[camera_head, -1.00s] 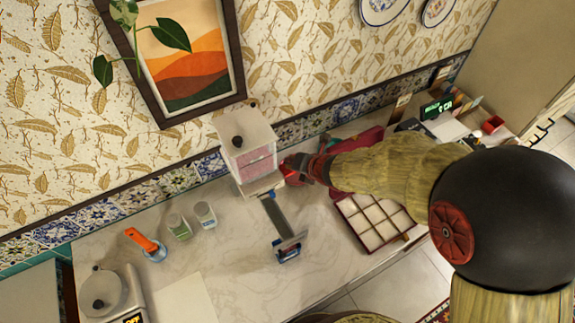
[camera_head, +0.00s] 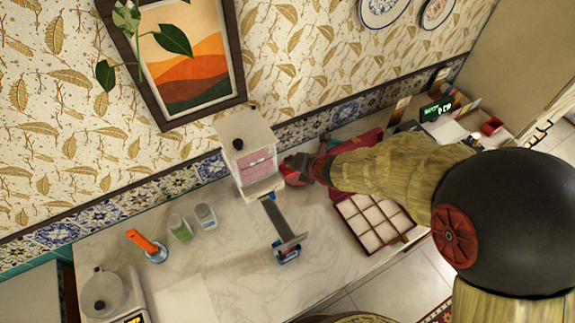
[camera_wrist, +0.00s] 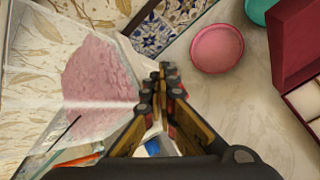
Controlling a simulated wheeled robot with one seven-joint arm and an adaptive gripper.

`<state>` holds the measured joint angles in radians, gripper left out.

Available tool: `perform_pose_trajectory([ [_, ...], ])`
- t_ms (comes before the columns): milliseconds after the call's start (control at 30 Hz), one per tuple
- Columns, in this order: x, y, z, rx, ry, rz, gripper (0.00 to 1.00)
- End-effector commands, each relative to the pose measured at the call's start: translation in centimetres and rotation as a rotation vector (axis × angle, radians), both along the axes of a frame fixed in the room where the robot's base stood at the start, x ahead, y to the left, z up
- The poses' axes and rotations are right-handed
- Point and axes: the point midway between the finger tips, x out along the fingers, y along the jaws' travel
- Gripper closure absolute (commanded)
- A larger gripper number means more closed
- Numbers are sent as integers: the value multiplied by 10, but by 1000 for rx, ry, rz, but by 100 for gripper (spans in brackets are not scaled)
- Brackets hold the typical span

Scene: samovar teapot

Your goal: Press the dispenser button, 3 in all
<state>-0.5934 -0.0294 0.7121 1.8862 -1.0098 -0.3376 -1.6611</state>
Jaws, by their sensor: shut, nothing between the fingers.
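The dispenser (camera_head: 247,148) is a clear, boxy container with a white lid, a dark knob on top and pink contents. It stands on the counter against the tiled wall. In the wrist view its clear wall and pink filling (camera_wrist: 98,85) take up the left side. My gripper (camera_head: 305,169) is to the right of the dispenser, low by its front. In the wrist view my gripper's fingers (camera_wrist: 165,78) are closed together and empty, close to the dispenser's right edge. I cannot make out the button; the fingers may hide it. Contact cannot be told.
A grey and blue tool (camera_head: 281,225) lies in front of the dispenser. A pink round dish (camera_wrist: 217,48) and a dark red compartment box (camera_head: 372,220) are to the right. Two small jars (camera_head: 205,215) and an orange-handled item (camera_head: 146,243) are left. Counter between is clear.

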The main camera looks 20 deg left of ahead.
Motion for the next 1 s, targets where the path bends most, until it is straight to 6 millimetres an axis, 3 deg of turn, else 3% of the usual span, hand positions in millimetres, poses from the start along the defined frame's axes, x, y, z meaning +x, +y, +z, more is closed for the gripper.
perform_pose_trajectory([
  [300,0,0,18,0,-1,1,100],
  [733,0,0,21,1,-1,0,100],
  [1000,0,0,45,1,-1,0,100],
])
